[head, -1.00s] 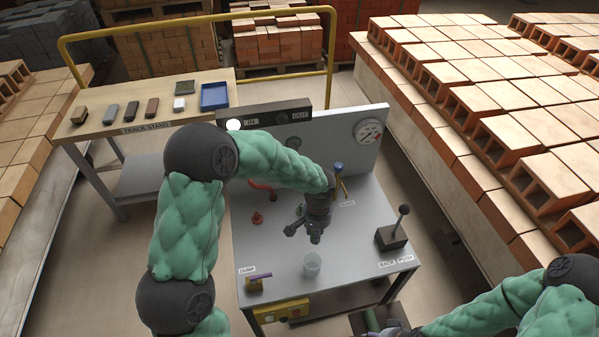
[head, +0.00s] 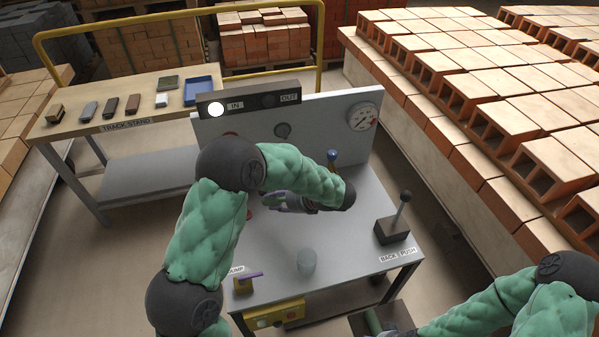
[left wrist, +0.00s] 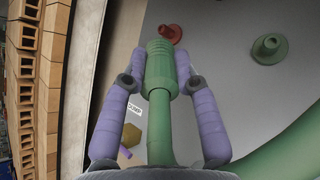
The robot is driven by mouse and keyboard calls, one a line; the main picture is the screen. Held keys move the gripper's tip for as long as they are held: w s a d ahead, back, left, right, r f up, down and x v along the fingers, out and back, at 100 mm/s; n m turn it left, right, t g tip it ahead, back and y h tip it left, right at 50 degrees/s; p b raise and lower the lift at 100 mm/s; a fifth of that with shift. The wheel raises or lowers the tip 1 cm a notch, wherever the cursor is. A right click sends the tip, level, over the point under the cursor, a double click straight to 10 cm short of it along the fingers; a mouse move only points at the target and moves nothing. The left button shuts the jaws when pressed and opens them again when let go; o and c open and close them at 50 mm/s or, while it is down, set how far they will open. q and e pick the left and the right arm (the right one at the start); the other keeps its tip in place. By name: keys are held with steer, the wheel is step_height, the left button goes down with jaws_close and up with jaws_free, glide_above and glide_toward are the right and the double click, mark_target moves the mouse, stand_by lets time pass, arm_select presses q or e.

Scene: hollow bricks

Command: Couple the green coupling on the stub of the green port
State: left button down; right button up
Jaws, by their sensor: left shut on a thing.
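The green coupling (left wrist: 160,65) is a ribbed sleeve on a green hose (left wrist: 160,135). My left gripper (left wrist: 161,82) is shut on it, one finger on each side; in the head view this gripper (head: 279,202) points left above the bench top. The green port (left wrist: 268,48), a round flange with a short stub, is to the right of the coupling in the wrist view and apart from it. In the head view I cannot make out the green port. My right gripper (head: 392,332) is at the bottom edge, largely cut off, its jaws unclear.
A red port (left wrist: 169,33) lies just beyond the coupling's tip in the wrist view. A panel with a gauge (head: 363,117) rises behind.

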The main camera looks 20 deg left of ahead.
arm_select(q)
steer(key=w+d+r+m+t+b, duration=0.3)
steer(key=w+r+m+t, duration=0.3)
steer(key=r+m+t, duration=0.3)
steer(key=d+m+t, duration=0.1)
steer(key=t, duration=0.3)
steer(key=shift+w+d+r+t+b, duration=0.2)
steer(key=shift+w+d+t+b, duration=0.1)
steer(key=shift+d+t, duration=0.1)
steer(key=shift+b+x, duration=0.8)
steer(key=shift+x, duration=2.05)
steer(key=shift+a+f, duration=0.1)
steer(key=shift+s+a+n, duration=0.2)
steer(key=shift+s+n, duration=0.05)
steer(key=shift+n, duration=0.05)
